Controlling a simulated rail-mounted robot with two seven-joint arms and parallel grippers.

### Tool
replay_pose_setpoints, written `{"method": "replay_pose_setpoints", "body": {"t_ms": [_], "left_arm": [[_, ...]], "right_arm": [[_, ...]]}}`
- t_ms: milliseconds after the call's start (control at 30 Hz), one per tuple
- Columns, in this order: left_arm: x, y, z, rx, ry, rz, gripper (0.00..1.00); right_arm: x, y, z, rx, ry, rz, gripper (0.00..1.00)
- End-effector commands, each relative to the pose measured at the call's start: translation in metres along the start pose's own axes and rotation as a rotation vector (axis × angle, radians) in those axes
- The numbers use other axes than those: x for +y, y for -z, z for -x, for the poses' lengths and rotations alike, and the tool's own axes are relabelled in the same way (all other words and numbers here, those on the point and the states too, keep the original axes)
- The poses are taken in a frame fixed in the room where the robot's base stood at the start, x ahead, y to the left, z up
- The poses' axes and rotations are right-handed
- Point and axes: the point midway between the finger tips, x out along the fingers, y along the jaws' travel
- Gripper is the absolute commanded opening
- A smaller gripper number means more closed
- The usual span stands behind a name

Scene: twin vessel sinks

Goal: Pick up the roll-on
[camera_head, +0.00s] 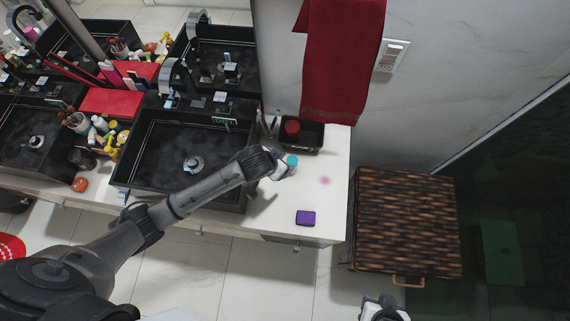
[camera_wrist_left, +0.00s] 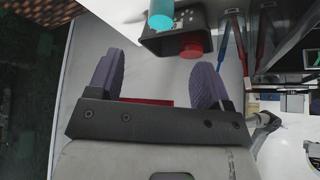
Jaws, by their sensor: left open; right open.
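A teal-topped cylinder, which looks like the roll-on (camera_head: 291,160), is on the white counter just past my left gripper (camera_head: 282,170), which partly hides it. In the left wrist view the teal cylinder (camera_wrist_left: 161,14) is cut by the top edge, ahead of the open purple fingers of my left gripper (camera_wrist_left: 156,68). Nothing is held between those fingers. My right gripper (camera_head: 382,309) is at the bottom edge of the head view, away from the counter, open and partly out of frame.
A black tray (camera_head: 311,146) with a red-topped item (camera_head: 292,127) stands behind the cylinder. A purple block (camera_head: 305,217) lies near the counter's front edge. A black sink (camera_head: 183,158) is left, a red towel (camera_head: 343,65) hangs behind, and a woven hamper (camera_head: 409,222) stands right.

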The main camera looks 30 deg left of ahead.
Motion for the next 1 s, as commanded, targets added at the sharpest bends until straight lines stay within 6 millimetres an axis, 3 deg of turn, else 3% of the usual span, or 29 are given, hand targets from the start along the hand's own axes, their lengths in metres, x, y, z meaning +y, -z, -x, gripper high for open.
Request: {"method": "replay_pose_setpoints", "body": {"t_ms": [500,833,1000], "left_arm": [[0.0,0.001,-0.073,0.001,0.001,0.03,0.73],[-0.001,0.001,-0.091,0.002,0.0,0.029,0.73],[-0.002,0.003,-0.112,0.0,0.001,0.028,0.73]], "right_arm": [[-0.002,-0.003,-0.011,0.001,0.004,-0.005,0.43],[0.002,-0.004,-0.014,0.001,-0.006,0.006,0.43],[0.002,-0.005,-0.017,0.001,-0.006,0.007,0.43]]}}
